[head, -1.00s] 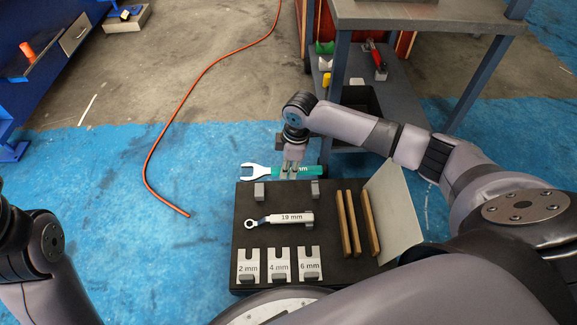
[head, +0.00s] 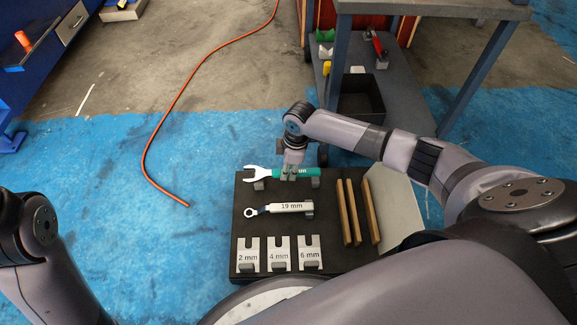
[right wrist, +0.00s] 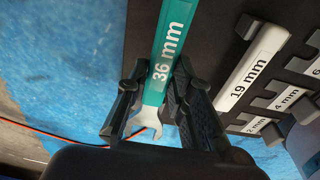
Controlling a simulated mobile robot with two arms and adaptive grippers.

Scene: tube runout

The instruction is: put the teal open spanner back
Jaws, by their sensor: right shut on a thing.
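The teal open spanner (head: 309,172), marked 36 mm, lies level across the far edge of the dark tool board (head: 330,235), its silver open jaw pointing left. My right gripper (head: 289,175) is shut on its handle from above. In the right wrist view the spanner (right wrist: 173,38) runs between the two fingers (right wrist: 160,88), its open end toward the camera. The spanner is right over the two grey rests at the board's far side; I cannot tell whether it touches them. My left gripper is out of view; only part of that arm shows.
A 19 mm ring spanner (head: 285,208) lies just nearer on the board. Plates marked 2, 4 and 6 mm (head: 278,250) stand at its near edge. Wooden strips (head: 352,212) and a pale panel (head: 397,205) are right. A trolley (head: 420,90) stands behind.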

